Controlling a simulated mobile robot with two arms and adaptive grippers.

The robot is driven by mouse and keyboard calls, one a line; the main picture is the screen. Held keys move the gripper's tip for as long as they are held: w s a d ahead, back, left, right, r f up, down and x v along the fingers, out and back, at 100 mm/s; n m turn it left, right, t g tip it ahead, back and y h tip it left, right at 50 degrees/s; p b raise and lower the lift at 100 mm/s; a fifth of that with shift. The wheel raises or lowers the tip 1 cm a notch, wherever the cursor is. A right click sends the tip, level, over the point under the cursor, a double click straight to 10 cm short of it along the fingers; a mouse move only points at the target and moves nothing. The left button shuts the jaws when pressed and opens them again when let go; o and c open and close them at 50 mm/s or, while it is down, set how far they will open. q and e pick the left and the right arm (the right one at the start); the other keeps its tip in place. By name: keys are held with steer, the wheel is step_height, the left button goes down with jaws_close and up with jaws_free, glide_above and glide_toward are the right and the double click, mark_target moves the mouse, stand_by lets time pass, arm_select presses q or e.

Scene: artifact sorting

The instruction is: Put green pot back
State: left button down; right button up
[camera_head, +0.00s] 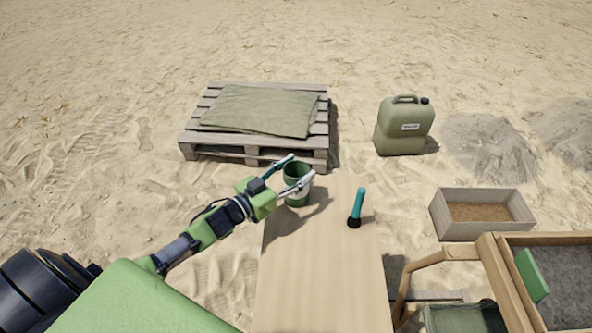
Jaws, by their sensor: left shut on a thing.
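The green pot (297,200), with a pale band round its lower part, is at the far left corner of the wooden table (325,275). My left gripper (300,172) reaches in from the left and is shut on the pot, one finger on each side of its rim. The pot is upright; I cannot tell whether its base touches the table top. My right gripper is not in view.
A pallet with a folded cloth (262,110), a green jerrycan (404,127) and a sand-filled box (440,215) lie beyond. A wooden frame (515,285) is at right. The table's front is clear.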

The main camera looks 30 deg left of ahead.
arm_select(q)
steer(key=c, duration=1.4)
jaws_free()
steer(key=shift+f, duration=0.15)
steer(key=o, duration=0.4)
steer(key=shift+o, duration=0.2)
steer(key=v, duration=1.2)
steer(key=shift+b, duration=0.45)
